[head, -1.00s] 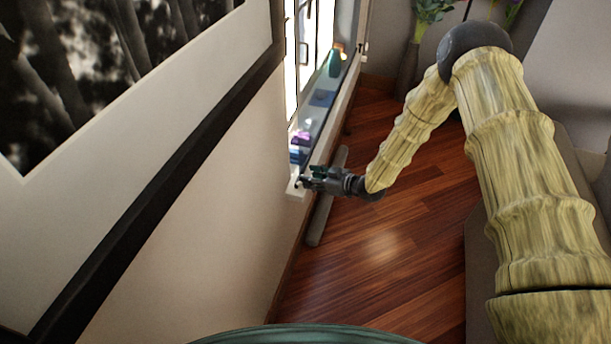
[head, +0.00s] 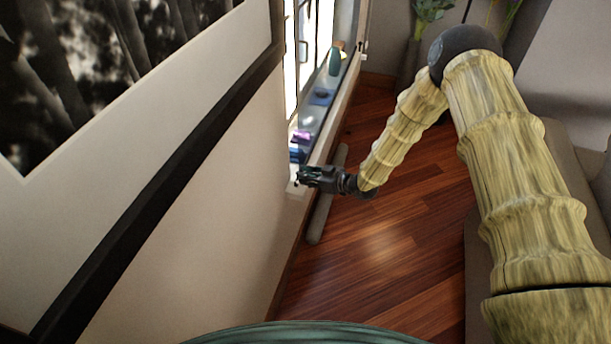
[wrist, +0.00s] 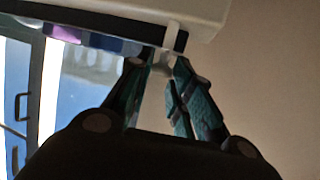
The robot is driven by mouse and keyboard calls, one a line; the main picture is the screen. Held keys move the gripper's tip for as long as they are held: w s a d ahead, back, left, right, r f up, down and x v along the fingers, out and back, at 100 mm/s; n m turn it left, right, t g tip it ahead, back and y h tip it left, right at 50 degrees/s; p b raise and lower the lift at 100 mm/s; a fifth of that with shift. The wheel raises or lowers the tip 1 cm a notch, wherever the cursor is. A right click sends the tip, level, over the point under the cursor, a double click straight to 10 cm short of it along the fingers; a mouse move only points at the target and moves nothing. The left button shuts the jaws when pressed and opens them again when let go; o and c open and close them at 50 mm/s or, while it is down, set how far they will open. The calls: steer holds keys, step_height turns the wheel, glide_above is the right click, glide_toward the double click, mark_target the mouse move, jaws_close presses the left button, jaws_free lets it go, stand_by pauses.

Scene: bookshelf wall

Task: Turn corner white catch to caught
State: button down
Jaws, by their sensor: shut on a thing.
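The white catch (wrist: 161,67) shows in the wrist view as a small pale piece at the corner of the white sill (wrist: 205,14). My gripper (wrist: 160,72) has its teal-padded fingers on either side of it and is shut on it. In the head view my gripper (head: 301,178) is at the near end of the window sill, and the catch is too small or hidden there to make out. How far the catch is turned cannot be told.
On the sill stand a teal vase (head: 335,63), a purple thing (head: 301,136) and a dark blue thing (head: 297,155). A grey roll-like bar (head: 322,215) lies along the wall below. A framed picture (head: 90,60) hangs at left.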

steer(key=shift+d+m+t+h, duration=0.15)
steer(key=shift+m+t+h, duration=0.15)
steer(key=shift+m+h, duration=0.1)
steer(key=shift+s+d+m+t+h+b, duration=0.15)
steer(key=shift+m+t+h+b, duration=0.3)
steer(key=shift+m+t+h, duration=0.65)
steer(key=shift+r, duration=0.15)
steer(key=c, duration=1.3)
jaws_free()
steer(key=shift+s+a, duration=0.1)
steer(key=shift+a, duration=0.1)
steer(key=v, duration=1.1)
steer(key=shift+s+d, duration=0.15)
steer(key=shift+d, duration=0.35)
